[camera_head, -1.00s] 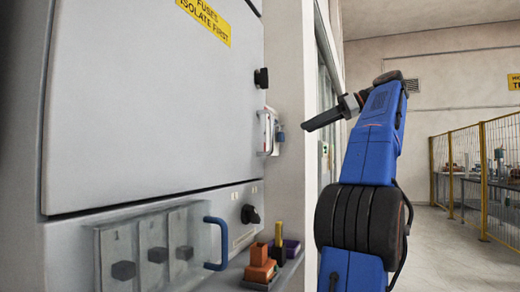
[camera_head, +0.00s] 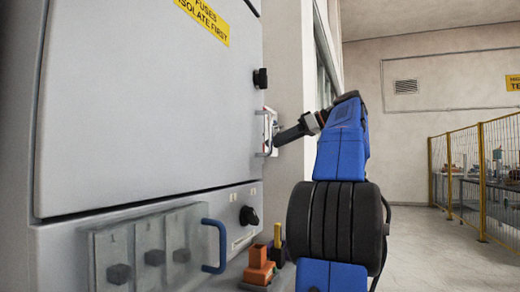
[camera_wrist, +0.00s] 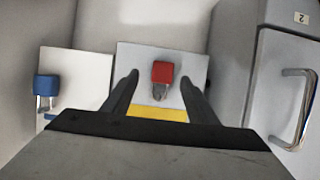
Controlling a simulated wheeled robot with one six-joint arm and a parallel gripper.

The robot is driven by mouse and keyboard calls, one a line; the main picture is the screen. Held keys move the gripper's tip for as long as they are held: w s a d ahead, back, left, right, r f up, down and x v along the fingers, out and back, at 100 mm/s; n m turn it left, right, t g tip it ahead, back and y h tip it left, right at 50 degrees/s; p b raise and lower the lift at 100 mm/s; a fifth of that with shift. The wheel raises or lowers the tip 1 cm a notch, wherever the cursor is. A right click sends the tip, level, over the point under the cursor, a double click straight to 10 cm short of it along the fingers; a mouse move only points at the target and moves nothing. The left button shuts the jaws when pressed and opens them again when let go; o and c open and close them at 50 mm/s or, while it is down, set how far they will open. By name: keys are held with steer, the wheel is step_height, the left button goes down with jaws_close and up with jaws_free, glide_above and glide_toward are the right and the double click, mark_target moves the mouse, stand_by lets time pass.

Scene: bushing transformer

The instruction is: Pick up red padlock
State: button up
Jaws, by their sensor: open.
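The red padlock (camera_wrist: 162,72) shows in the wrist view, near the middle, in front of a white plate (camera_wrist: 190,62) with a yellow strip. Its silver shackle points toward the bottom of the picture. My gripper (camera_wrist: 162,82) is open, with one finger on each side of the padlock and a gap on both sides. I cannot tell how far the padlock is in depth. In the head view my gripper (camera_head: 278,138) reaches left to the small fixture (camera_head: 268,130) on the cabinet's edge; the red padlock cannot be made out there.
A blue padlock (camera_wrist: 46,87) hangs left of the red one on another white plate (camera_wrist: 85,65). A metal handle (camera_wrist: 298,108) stands at the right in the wrist view. The grey cabinet (camera_head: 150,110) and its blue handle (camera_head: 216,245) are left of my arm.

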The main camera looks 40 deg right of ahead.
steer(key=x, duration=0.5)
steer(key=shift+a, duration=0.3)
steer(key=c, duration=1.2)
